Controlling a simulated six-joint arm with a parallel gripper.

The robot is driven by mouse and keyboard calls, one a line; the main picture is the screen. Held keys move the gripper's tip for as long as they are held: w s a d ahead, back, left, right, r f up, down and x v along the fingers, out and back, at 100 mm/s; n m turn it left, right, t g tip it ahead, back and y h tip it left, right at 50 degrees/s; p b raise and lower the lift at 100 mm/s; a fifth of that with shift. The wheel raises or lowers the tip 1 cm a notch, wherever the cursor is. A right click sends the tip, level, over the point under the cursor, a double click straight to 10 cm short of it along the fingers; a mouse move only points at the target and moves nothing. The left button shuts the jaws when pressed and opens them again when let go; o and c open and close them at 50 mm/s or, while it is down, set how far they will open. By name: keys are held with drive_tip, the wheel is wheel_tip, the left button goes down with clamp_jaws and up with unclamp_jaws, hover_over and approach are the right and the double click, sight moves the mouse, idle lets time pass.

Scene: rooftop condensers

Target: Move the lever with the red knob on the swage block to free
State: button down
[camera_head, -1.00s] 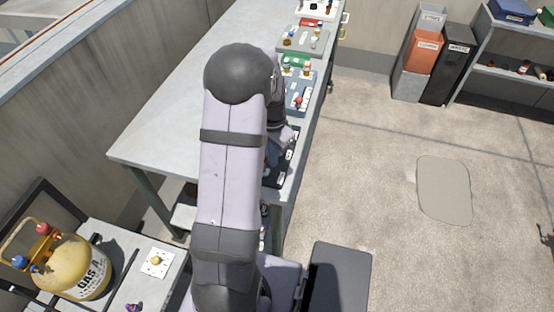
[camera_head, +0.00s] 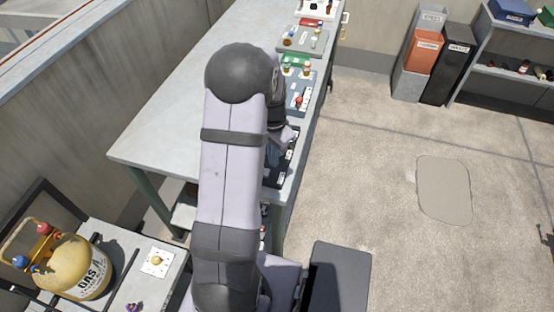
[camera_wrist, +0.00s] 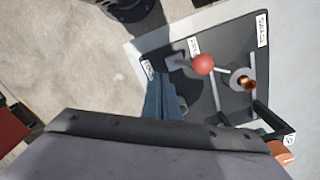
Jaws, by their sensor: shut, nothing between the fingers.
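The swage block appears to be the dark panel (camera_wrist: 180,50) with white labels, seen in the wrist view. Its red knob (camera_wrist: 204,64) sits on a pale lever near the panel's middle. A copper-coloured part (camera_wrist: 246,84) in a pale ring is to the right of the knob. My gripper (camera_wrist: 165,92) is shut and empty, with its bluish fingers to the left of and below the knob, apart from it in the picture. The label words are too small to read. In the head view my arm hides much of the dark panel (camera_head: 283,176).
The panel lies at the near right edge of a long grey bench (camera_head: 165,115). Behind it are a blue-grey panel (camera_head: 306,95) with knobs and a green item (camera_head: 295,61). A yellow gas cylinder (camera_head: 75,265) stands at lower left.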

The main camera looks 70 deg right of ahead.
drive_tip(key=shift+s, duration=0.15)
drive_tip(key=shift+r, duration=0.1)
wheel_tip(320, 180, up, 7)
drive_tip(key=p, duration=0.6)
idle(0.3)
idle(0.4)
drive_tip(key=a+f+n+y, duration=0.25)
drive_tip(key=a+n, duration=0.45)
drive_tip(key=a, duration=0.4)
drive_tip(key=w+a+r+n+b, duration=0.1)
drive_tip(key=w+a+n, duration=0.4)
drive_tip(key=a, duration=0.5)
drive_tip(key=w+a+r+n+h+b, duration=0.1)
drive_tip(key=w+a+r+n, duration=0.1)
drive_tip(key=w+a+n, duration=0.4)
drive_tip(key=w+a+r+n+h+b, duration=0.1)
drive_tip(key=w+a+n, duration=0.5)
drive_tip(key=a, duration=0.9)
drive_tip(key=shift+r+b, duration=0.3)
drive_tip(key=shift+r, duration=0.1)
